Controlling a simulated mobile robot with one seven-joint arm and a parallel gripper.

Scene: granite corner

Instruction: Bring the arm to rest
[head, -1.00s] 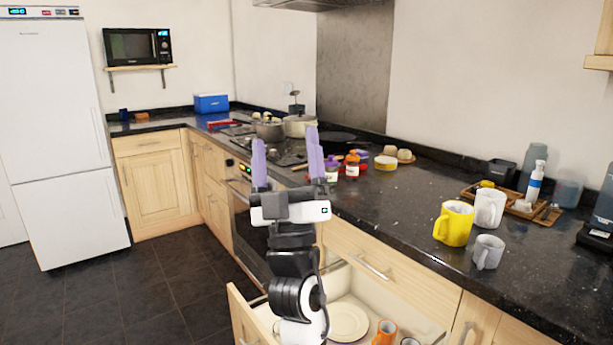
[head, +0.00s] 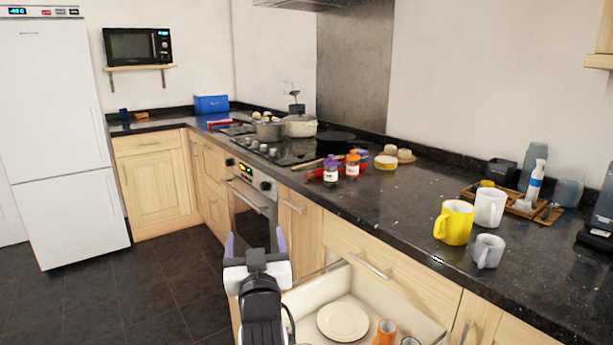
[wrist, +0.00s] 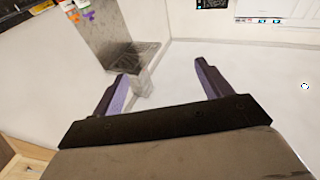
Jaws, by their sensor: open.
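My gripper (head: 256,245) is in the lower middle of the head view, in front of the oven and cabinet fronts and beside the open drawer. Its two purple fingers stand apart with nothing between them. In the wrist view the fingers (wrist: 165,90) are also spread and empty, with pale wall surfaces beyond them. My arm below the gripper hides part of the drawer's left side.
The open drawer (head: 310,296) holds a white plate (head: 342,320) and an orange mug (head: 385,333). A yellow mug (head: 454,223) and other mugs stand on the dark counter (head: 385,205). The floor (head: 130,290) at left is clear.

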